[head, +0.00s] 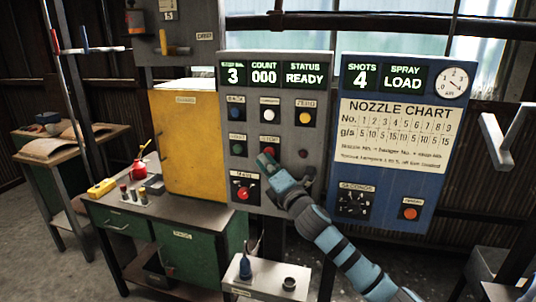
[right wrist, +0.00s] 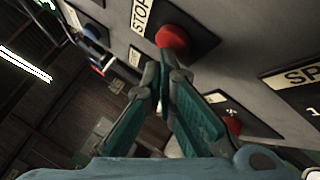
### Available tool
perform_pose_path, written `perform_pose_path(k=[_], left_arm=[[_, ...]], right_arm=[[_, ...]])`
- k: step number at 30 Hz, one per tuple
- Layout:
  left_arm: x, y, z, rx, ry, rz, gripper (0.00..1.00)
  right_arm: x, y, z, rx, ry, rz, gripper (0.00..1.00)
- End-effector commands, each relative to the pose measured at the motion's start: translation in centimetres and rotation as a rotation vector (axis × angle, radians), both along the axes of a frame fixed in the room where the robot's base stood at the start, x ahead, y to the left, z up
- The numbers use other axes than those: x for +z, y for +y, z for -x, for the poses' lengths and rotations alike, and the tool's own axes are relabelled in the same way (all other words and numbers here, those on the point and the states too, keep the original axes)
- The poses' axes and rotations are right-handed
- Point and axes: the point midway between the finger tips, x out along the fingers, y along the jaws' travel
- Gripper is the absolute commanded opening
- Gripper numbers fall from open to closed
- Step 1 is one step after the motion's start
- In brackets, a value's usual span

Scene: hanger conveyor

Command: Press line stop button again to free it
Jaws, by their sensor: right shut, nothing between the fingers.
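The red line stop button (right wrist: 173,38) sits on a dark plate beside a STOP label (right wrist: 143,14) in the right wrist view. My right gripper (right wrist: 165,62) is shut and empty, with its fingertips close to the button's lower edge. I cannot tell whether they touch it. In the head view my right gripper (head: 265,160) is in front of the grey control panel (head: 290,72), just below the STOP label, and covers part of the button. The panel's display (head: 275,73) reads 3, COUNT 000 and STATUS READY. My left gripper is not in view.
Other buttons surround the stop button, including an orange one (head: 305,117). A red knob (head: 243,193) is at the panel's lower left. A blue panel (head: 395,130) with a nozzle chart stands to the right. A yellow cabinet (head: 185,150) is on the left.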

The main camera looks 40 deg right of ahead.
Motion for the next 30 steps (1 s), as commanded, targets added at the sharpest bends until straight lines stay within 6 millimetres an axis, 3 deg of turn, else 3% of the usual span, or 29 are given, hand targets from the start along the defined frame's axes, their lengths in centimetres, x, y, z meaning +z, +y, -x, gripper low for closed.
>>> perform_pose_path(k=[5,18,30], left_arm=[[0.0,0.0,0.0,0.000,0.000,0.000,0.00],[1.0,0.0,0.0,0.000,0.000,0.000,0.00],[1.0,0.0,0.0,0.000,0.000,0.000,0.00]], right_arm=[[0.0,0.3,0.1,0.001,0.000,0.000,0.00],[0.1,4.8,3.3,0.002,0.000,-0.001,0.00],[0.0,5.0,3.4,0.001,-0.001,0.000,0.00]])
